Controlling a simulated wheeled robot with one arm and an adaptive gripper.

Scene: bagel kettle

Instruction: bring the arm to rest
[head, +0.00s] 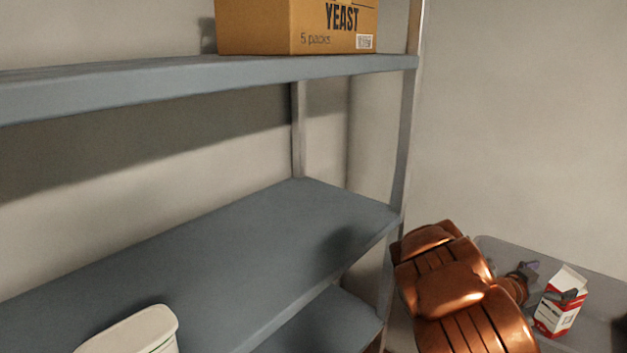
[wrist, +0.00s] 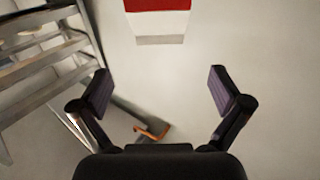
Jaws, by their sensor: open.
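My gripper (wrist: 160,88) is open in the wrist view, its two dark fingers spread wide with nothing between them. In the head view, my copper-coloured arm reaches in at the lower right, and the gripper (head: 548,284) shows small and dark beyond it. One dark finger overlaps a red and white carton (head: 556,315); I cannot tell whether they touch. In the wrist view a red and white thing (wrist: 158,18) is at the top edge, ahead of the fingers and apart from them.
A grey shelf rack (head: 230,265) fills the left and middle, its post close to my arm. A yeast box (head: 270,32) stands on the upper shelf. A white container (head: 135,332) is at lower left. A greyish see-through bin (head: 505,246) is behind the carton.

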